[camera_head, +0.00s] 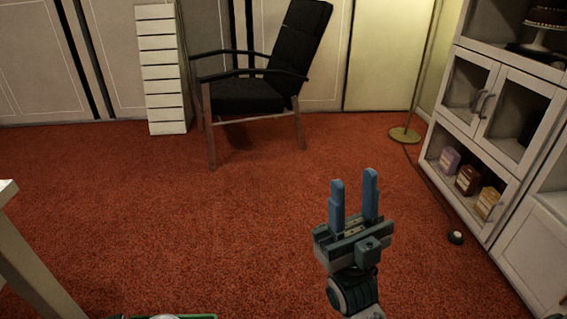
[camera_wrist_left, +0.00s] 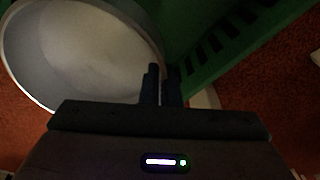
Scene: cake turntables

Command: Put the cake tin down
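The cake tin (camera_wrist_left: 82,52) is a round, pale grey, open tin at the upper left of the left wrist view, with its inside showing. My left gripper (camera_wrist_left: 162,72) has its fingers close together at the tin's right edge, with the tin's wall between them. In the head view the left gripper does not show clearly; only a sliver of a pale thing shows at the bottom edge. My right gripper (camera_head: 354,178) is open and empty, pointing up over the red carpet.
A green slotted crate (camera_wrist_left: 235,45) lies right beside the tin. A white table (camera_head: 30,255) stands at the left. A black chair (camera_head: 250,95) and a floor lamp base (camera_head: 404,135) are at the back. A white cabinet (camera_head: 480,140) lines the right. The carpet (camera_head: 200,220) between is clear.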

